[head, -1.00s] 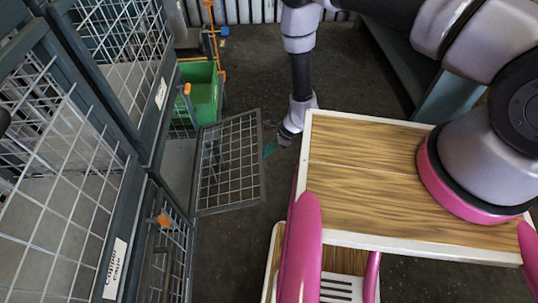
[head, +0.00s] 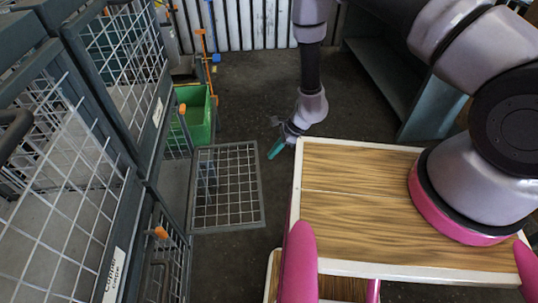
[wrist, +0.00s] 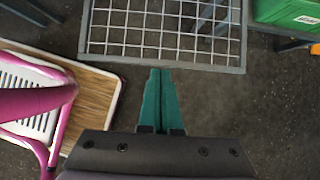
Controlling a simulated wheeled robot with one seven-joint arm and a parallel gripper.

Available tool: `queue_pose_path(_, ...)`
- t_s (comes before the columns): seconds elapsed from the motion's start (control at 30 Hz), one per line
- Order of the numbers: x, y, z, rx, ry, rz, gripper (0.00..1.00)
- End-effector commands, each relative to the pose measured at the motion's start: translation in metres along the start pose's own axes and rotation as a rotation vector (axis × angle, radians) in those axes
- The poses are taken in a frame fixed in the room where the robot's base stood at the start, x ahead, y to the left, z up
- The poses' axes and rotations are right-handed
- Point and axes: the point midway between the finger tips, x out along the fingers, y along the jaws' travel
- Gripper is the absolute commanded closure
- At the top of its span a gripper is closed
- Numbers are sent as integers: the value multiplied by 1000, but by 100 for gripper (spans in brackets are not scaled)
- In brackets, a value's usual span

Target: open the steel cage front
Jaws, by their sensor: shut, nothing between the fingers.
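The steel cage front (head: 228,188) is a grey-framed wire mesh panel. In the head view it hangs folded out from the left-hand cage, lying nearly flat over the floor. In the wrist view the panel (wrist: 165,62) spans the top, with its outer bar just beyond my fingertips. My gripper (head: 275,150) is right of the panel's far corner in the head view, apart from it. In the wrist view its two teal fingers (wrist: 160,72) are together with nothing between them.
Several stacked mesh cages (head: 75,150) line the left side, with orange catches (head: 161,232). A green bin (head: 197,120) stands behind the panel. My wood-topped base is at the right. Dark floor (head: 240,95) is clear behind the panel, and a grey-blue bench (head: 432,105) stands back right.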

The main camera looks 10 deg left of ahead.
Motion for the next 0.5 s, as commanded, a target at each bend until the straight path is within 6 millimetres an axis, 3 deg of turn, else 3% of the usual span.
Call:
queue_pose_path(0.3, -15, -10, 8, -13, -11, -8, 100)
queue_pose_path(0.37, -30, -20, 19, -34, -27, -17, 100)
queue_pose_path(0.47, -72, -43, 45, -91, -65, -41, 100)
queue_pose_path(0.5, -94, -53, 57, -121, -81, -53, 100)
